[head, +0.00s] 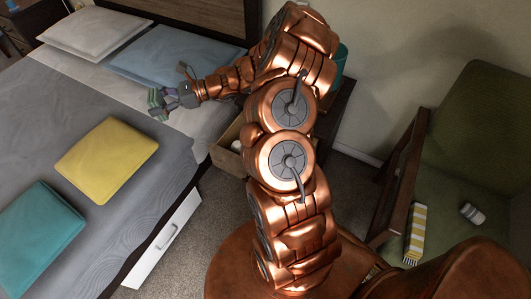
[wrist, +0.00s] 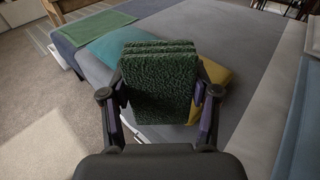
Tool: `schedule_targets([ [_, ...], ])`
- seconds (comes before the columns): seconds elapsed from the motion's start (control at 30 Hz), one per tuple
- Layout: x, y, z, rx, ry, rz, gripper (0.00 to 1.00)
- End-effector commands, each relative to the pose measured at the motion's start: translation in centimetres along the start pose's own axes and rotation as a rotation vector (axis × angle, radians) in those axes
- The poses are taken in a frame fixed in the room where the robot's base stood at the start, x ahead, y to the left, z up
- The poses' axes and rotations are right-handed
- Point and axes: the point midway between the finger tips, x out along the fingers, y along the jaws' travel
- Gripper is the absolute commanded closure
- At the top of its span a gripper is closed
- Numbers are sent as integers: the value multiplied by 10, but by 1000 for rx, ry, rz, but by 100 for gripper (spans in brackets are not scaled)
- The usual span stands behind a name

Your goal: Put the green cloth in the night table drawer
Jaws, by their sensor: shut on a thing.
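The green cloth (wrist: 158,85) is a thick, folded, fuzzy dark green block in the wrist view. My gripper (head: 168,100) is shut on it, with one finger at each side. The night table drawer (head: 226,158) is pulled open, to the right of and below my gripper. Something white (head: 236,146) lies in it. My arm hides much of the drawer and of the night table (head: 335,108).
A white underbed drawer (head: 163,240) sticks out. A green armchair (head: 480,120) stands at right.

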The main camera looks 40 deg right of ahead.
Motion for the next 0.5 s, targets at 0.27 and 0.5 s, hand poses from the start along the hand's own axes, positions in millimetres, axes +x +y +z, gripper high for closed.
schedule_targets([
  [0.27, -36, -4, -67, -34, 234, 130, 67],
  [0.5, -74, -11, -113, -97, 464, 253, 67],
])
